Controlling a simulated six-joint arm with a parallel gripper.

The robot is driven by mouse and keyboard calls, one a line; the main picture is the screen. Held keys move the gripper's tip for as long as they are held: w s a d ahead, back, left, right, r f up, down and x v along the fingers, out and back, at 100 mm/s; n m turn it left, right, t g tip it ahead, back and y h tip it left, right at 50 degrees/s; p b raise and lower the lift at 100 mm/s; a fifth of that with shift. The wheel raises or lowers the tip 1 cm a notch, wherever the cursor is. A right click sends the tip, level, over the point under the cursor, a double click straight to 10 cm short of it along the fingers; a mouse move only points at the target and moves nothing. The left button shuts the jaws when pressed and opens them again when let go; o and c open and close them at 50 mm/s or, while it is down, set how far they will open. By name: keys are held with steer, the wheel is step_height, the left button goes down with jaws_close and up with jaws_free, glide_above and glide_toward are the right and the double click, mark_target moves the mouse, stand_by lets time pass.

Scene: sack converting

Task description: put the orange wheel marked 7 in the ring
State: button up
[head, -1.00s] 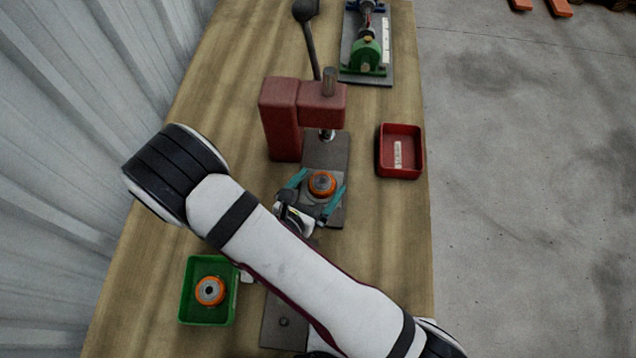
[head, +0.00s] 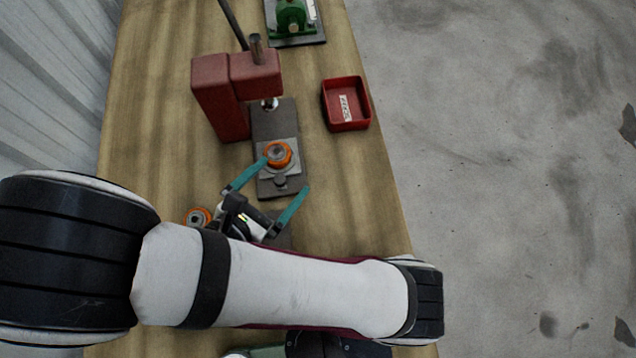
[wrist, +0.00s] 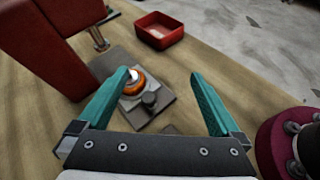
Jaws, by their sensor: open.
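An orange wheel (head: 278,154) with a grey centre lies on a light square plate (head: 291,172) on the dark base of the red press; it also shows in the wrist view (wrist: 135,86). No number is readable on it, and I cannot make out a ring around it. A second orange wheel (head: 199,217) shows at the left, partly hidden by my arm. My gripper (head: 286,175) is open, its teal fingers spread and apart from the wheel. In the wrist view, the wheel shows near the left finger, between the fingers (wrist: 158,73), which hold nothing.
The red press (head: 222,95) stands behind the plate, with its ram above the base. A small knob (head: 280,181) sits in front of the wheel. A red tray (head: 367,116) with a label is at the right. A green device (head: 291,17) is at the back.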

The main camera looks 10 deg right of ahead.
steer(key=s+d+r+m+g, duration=0.2)
steer(key=d+r+m+g, duration=0.1)
steer(key=d+m+g, duration=0.3)
steer(key=s+d+r+m+g, duration=0.25)
steer(key=d+m, duration=0.25)
steer(key=m, duration=0.4)
steer(key=s+a+r+m+g+y, duration=0.1)
steer(key=s+r+m+y, duration=0.3)
steer(key=m+y, duration=0.5)
steer(key=r+m, duration=0.2)
steer(key=m, duration=0.5)
steer(key=shift+s+a+m+g+y, duration=0.3)
steer(key=shift+s+m+g+y, duration=0.05)
steer(key=shift+m+y, duration=0.05)
